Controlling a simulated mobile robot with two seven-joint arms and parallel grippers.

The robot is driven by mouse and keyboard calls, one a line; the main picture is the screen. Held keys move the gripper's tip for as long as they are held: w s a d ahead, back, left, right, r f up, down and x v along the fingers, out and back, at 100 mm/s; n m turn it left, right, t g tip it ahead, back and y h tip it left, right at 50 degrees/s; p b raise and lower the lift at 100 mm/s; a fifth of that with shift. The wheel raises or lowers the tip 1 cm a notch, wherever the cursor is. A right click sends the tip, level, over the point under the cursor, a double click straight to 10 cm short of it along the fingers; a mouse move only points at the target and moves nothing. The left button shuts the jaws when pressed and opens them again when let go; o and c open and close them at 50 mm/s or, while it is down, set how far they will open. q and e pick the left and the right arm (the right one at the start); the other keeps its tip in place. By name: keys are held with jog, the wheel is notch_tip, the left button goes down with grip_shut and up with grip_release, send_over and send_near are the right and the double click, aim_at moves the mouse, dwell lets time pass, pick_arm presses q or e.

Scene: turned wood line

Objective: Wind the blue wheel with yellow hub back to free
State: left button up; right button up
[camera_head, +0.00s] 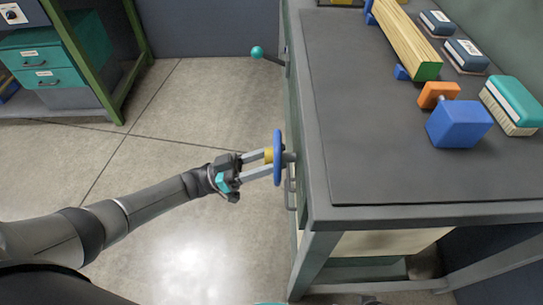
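The blue wheel (278,148) stands upright, seen nearly edge-on, on the left side of the workbench. Its yellow hub (268,154) faces left, towards my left gripper. My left gripper (270,162) reaches in from the left with its two fingers apart. The fingertips are at the wheel's face beside the hub, and the upper finger overlaps the hub in the picture. I cannot tell whether the fingers touch the hub or the rim. The wheel's far face is hidden. My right gripper is not in view.
The workbench (350,120) carries a wooden beam (405,38), a blue block (459,124), an orange block (438,94) and a teal brush (511,104). A teal-knobbed lever (257,52) sticks out left beyond the wheel.

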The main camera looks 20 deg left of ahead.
pick_arm(q)
jog(key=shift+o, duration=0.4)
jog(key=shift+a+f, duration=0.1)
jog(key=shift+a, duration=0.1)
jog(key=b+v, duration=0.4)
jog(key=v, duration=1.1)
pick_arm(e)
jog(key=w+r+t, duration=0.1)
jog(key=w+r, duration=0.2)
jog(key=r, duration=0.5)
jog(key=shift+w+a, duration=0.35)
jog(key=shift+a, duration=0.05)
pick_arm(q)
jog(key=shift+d, duration=0.15)
